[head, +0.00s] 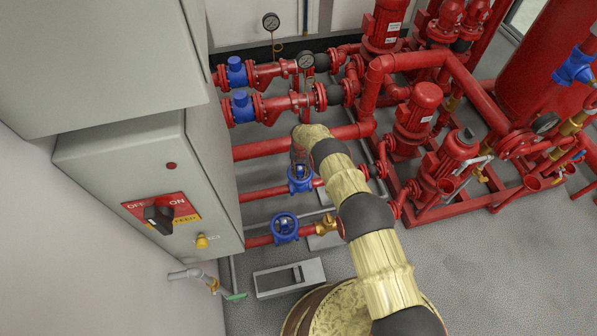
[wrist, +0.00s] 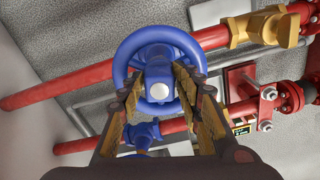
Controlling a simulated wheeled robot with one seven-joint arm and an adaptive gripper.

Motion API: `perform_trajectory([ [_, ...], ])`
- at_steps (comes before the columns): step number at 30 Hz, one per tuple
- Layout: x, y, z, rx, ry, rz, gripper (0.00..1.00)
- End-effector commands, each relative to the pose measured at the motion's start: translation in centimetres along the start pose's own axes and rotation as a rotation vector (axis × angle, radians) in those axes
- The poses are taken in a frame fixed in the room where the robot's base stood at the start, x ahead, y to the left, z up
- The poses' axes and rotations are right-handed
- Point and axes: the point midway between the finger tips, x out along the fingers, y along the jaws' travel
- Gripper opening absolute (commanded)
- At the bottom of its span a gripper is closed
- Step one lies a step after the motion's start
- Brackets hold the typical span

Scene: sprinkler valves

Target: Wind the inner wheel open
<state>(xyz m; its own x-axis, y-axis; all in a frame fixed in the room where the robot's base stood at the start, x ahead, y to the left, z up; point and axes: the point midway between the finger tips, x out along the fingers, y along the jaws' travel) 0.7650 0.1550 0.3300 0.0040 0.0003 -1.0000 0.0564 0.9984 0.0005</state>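Two blue handwheels show in the head view on the low red pipes beside the cabinet. The inner wheel (head: 300,178) is the farther one, partly hidden by my arm and gripper (head: 299,157). The nearer wheel (head: 285,227) stands clear of my arm. In the wrist view a blue wheel (wrist: 120,62) with a pale hub cap fills the middle. My gripper (wrist: 157,78) is open there, its two fingers apart on either side of the hub and overlapping the rim. Whether the fingers touch the wheel, I cannot tell.
A grey control cabinet (head: 120,185) with a rotary switch stands close on the left. Red pumps and pipes (head: 412,115) crowd the back and right. A brass fitting (head: 325,225) sits on the nearer wheel's pipe. Grey floor (head: 490,280) is clear at front right.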

Motion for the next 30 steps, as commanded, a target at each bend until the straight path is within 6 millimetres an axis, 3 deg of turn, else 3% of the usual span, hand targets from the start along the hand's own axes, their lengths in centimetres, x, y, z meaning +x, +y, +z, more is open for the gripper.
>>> perform_trajectory([
  [1, 0.8, -0.1, -0.7, 0.000, 0.011, -0.002, 0.37],
  [6, 0.7, -0.1, -0.7, 0.001, 0.011, -0.002, 0.46],
  [13, 0.4, -0.1, -0.5, 0.001, 0.010, -0.002, 0.46],
  [21, -3.1, 0.0, -0.2, 0.001, 0.005, -0.001, 0.46],
  [30, -2.9, 0.0, -0.1, 0.027, 0.003, 0.000, 0.46],
])
